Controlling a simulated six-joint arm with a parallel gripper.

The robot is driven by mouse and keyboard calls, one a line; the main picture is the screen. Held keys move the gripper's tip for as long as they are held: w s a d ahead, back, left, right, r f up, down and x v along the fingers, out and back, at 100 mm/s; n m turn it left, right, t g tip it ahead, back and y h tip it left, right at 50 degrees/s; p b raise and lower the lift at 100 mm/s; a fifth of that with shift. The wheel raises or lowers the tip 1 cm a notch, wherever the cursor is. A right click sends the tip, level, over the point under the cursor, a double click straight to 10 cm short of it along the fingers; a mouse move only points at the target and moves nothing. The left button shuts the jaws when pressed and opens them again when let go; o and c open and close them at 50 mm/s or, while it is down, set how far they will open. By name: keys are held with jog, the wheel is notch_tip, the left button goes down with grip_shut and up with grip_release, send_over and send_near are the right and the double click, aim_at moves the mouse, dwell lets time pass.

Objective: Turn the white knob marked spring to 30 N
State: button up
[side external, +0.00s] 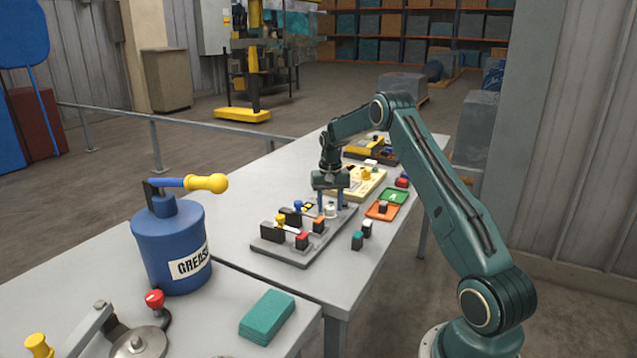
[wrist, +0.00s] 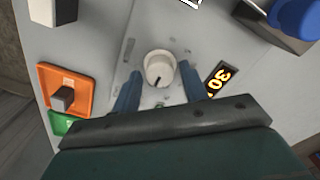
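The white knob (wrist: 159,68) is round with a dark pointer line, and sits on a grey plate (wrist: 105,55) in the wrist view. It also shows as a small white knob (side external: 331,211) in the side view. My gripper (wrist: 160,69) has its two blue fingers on either side of the knob, with a narrow gap visible on each side. In the side view my gripper (side external: 330,207) points down over the knob. A small dark display (wrist: 216,80) beside the knob shows rotated amber characters that look like 30. No spring label is readable.
An orange tray (wrist: 66,90) with a grey block and a green tray (wrist: 62,124) lie left of the plate. A blue knob (wrist: 296,17) on a dark block stands at the upper right. A blue grease can (side external: 170,245) stands on the nearer table.

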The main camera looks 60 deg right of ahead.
aim_at(329, 207)
jog(key=shift+o, duration=0.4)
jog(key=shift+r, duration=0.1)
notch_tip(329, 207, up, 14)
dwell(0.6)
jog(key=shift+a, duration=0.1)
